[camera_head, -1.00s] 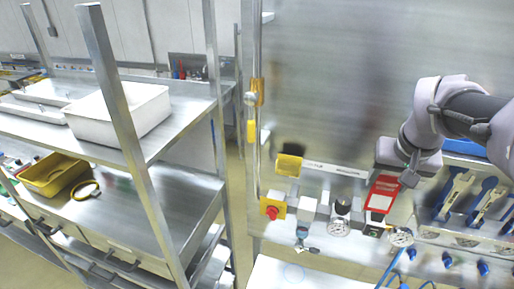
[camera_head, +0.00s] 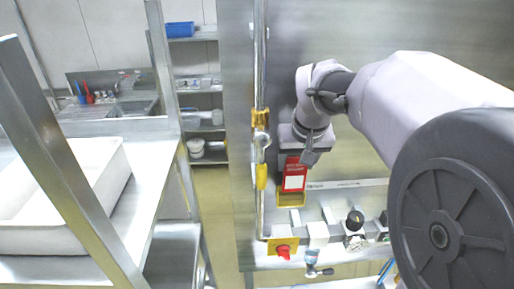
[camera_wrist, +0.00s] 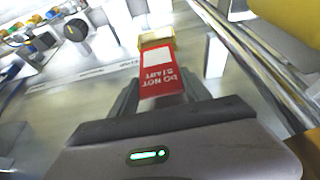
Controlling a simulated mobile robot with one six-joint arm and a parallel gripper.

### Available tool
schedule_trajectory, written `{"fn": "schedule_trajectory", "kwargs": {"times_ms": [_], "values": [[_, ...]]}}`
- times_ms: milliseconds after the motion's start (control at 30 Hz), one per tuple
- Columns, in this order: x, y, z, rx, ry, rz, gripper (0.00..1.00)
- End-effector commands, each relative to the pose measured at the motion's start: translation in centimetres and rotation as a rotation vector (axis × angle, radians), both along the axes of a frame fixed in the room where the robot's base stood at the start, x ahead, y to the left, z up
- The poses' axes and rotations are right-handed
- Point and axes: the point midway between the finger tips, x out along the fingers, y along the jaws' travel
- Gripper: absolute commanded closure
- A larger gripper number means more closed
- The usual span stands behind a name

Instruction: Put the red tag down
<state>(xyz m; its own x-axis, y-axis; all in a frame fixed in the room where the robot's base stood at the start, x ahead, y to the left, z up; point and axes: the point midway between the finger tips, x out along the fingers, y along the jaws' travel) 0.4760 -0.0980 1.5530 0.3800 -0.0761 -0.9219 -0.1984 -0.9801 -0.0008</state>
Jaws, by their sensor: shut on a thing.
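The red tag (camera_head: 294,176) has a white panel and hangs from my gripper (camera_head: 301,155) in the head view. In the wrist view the red tag (camera_wrist: 160,78) shows the words "DO NOT START", and my gripper (camera_wrist: 162,98) is shut on its near end. A small yellow holder (camera_head: 291,199) is fixed on the steel panel just below the tag. In the wrist view the yellow holder (camera_wrist: 157,42) lies just beyond the tag's far end. I cannot tell whether tag and holder touch.
A vertical pipe with a yellow handle (camera_head: 261,176) runs left of the holder. A steel shelf with a white bin (camera_head: 68,190) stands at left. An aisle lies between.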

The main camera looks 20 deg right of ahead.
Motion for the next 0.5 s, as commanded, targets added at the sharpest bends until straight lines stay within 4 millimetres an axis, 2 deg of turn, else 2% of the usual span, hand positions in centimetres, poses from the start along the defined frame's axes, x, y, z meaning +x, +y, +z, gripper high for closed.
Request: {"fn": "schedule_trajectory", "kwargs": {"times_ms": [200, 500], "values": [[0.0, 0.0, -4.1, 0.0, 0.002, 0.0, 0.83], [0.1, 0.0, -4.7, 0.0, -0.001, 0.0, 0.83]]}}
